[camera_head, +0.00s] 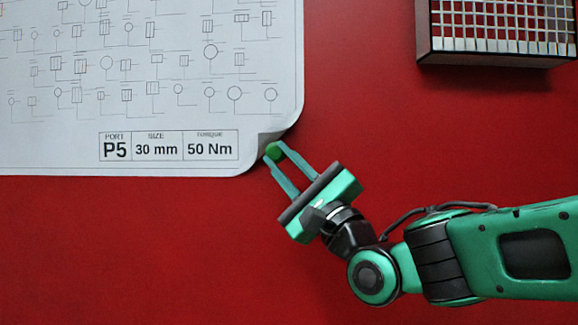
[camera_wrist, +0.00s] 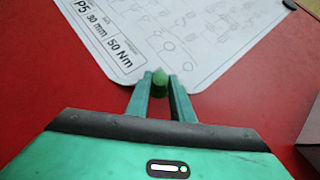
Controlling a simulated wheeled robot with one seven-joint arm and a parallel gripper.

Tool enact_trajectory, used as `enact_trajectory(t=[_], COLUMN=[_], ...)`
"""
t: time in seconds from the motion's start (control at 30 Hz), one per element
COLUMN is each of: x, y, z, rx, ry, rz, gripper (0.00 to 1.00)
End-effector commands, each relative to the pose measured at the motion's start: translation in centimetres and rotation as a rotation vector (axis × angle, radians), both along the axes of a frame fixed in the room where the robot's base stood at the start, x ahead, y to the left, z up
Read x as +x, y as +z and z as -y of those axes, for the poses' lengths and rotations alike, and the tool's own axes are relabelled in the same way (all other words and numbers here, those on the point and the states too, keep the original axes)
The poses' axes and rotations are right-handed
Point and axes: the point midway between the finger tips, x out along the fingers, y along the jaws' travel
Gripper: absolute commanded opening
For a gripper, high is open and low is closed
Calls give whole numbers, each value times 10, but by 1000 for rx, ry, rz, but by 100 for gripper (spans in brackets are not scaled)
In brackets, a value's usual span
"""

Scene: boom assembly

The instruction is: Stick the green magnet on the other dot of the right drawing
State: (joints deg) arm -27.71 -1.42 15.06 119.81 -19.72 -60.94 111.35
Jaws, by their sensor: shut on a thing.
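The green magnet (camera_head: 274,151) is a small round piece between the fingertips of my gripper (camera_head: 275,154), which is shut on it. The wrist view also shows the magnet (camera_wrist: 160,79) between the two fingers. A white drawing (camera_head: 180,110) with a "P5, 30 mm, 50 Nm" box fills the upper left in the head view. The magnet is at its lower right corner, which looks grey and curled (camera_head: 270,139). I cannot tell whether magnet and paper touch. No dot is clearly visible; the fingers may hide one. Only one drawing shows in the head view.
A dark-framed box with a white grid (camera_head: 500,45) is at the upper right. In the wrist view, a dark round piece (camera_wrist: 290,4) is at the far sheet edge, and a pale object (camera_wrist: 311,125) is at right.

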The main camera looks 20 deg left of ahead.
Motion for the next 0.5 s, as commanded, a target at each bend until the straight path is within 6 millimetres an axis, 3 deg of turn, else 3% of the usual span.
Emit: enact_trajectory(t=[0.5], x=[44], y=[0], z=[-10], rx=[0], ry=[-2], rz=[0], gripper=[0])
